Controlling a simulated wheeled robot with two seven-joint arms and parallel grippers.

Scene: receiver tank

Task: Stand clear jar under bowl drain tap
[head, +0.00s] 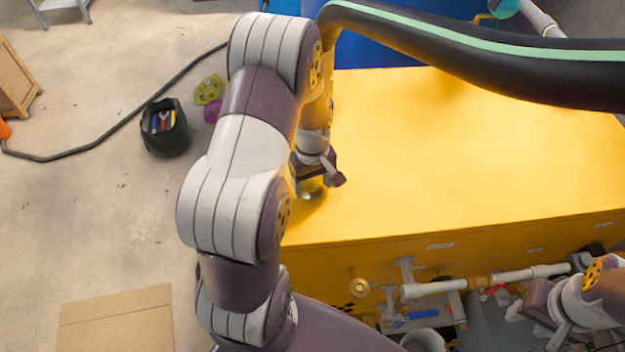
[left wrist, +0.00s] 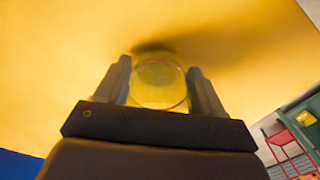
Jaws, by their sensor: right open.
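The clear jar (head: 311,190) is at the left part of the yellow tank top, near its front edge. My left gripper (head: 320,178) reaches down over it and partly hides it. In the left wrist view the jar (left wrist: 160,85) fills the space between the two fingers, which appear to touch its sides. Whether it rests on the yellow surface or is just above it is unclear. My right gripper (head: 523,307) is open and empty by the pipework at lower right. A blue-handled tap (head: 410,317) and a red-handled tap (head: 492,291) show below the tank's front; which is the bowl drain is unclear.
The yellow tank top (head: 450,150) is mostly clear. A thick black hose (head: 480,60) with a green stripe crosses its back. A white pipe (head: 460,285) runs along the front, with a pale bucket (head: 423,340) below. A black tool bag (head: 165,128) and cardboard (head: 115,320) lie on the floor.

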